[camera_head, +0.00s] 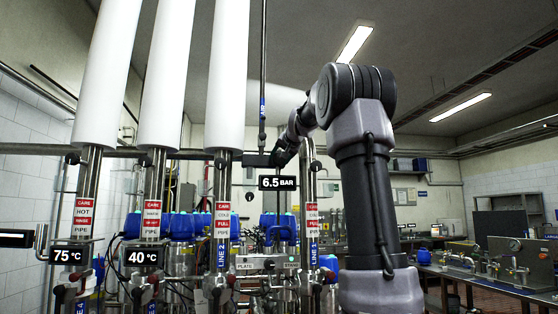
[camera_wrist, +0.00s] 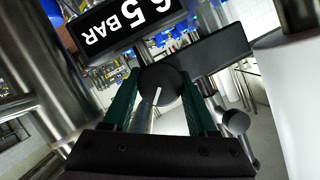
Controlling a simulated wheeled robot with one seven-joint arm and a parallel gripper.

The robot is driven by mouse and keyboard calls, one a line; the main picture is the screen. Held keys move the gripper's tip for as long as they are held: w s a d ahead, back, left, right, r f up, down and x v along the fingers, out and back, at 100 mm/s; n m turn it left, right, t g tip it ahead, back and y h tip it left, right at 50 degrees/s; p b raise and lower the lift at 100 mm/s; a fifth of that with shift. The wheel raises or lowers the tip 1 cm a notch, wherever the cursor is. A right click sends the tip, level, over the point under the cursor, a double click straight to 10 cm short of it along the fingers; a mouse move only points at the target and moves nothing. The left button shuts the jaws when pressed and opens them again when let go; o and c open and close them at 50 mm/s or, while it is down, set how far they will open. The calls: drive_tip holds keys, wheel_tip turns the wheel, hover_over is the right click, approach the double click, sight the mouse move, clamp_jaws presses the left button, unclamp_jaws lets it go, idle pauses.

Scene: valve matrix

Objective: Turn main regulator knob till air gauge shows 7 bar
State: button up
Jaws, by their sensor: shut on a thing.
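The main regulator knob (camera_wrist: 160,88) is black and round with a white pointer line, in the middle of the wrist view. My gripper (camera_wrist: 158,100) is shut on it, with one green finger on each side. The air gauge display (camera_head: 278,183) reads 6.5 BAR in the head view. The same display (camera_wrist: 118,22) shows tilted at the top of the wrist view, just above the knob. In the head view the knob is hidden by my gripper (camera_head: 277,158), near the dark block above the display.
Steel pipes with red and white labels (camera_head: 222,222) stand to the left, with thick white cylinders (camera_head: 228,70) above them. Two other displays read 75 °C (camera_head: 72,256) and 40 °C (camera_head: 142,257). A workbench with metal equipment (camera_head: 490,275) is at the right.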

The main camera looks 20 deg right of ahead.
idle(0.3)
drive_tip(key=o, duration=1.4)
drive_tip(key=v, duration=1.1)
drive_tip(key=s+a+f+n+g+y, duration=0.1)
drive_tip(key=s+a+f+g, duration=0.1)
drive_tip(key=s+a+f, duration=0.3)
drive_tip(key=s+a+f+n+g+y, duration=0.1)
drive_tip(key=s+a+f, duration=0.5)
drive_tip(key=s+f, duration=0.7)
drive_tip(key=s+a+f+n+g+y, duration=0.1)
drive_tip(key=s+a+f+g, duration=0.3)
drive_tip(key=f, duration=1.3)
drive_tip(key=shift+s+a+f+n, duration=0.1)
drive_tip(key=shift+s+a, duration=0.3)
drive_tip(key=shift+s, duration=0.4)
drive_tip(key=shift+s+a+f+n, duration=0.1)
drive_tip(key=shift+s+a, duration=0.3)
drive_tip(key=shift+s, duration=0.4)
drive_tip(key=shift+s+a+n, duration=0.1)
drive_tip(key=shift+s+a, duration=0.35)
drive_tip(key=shift+s, duration=0.35)
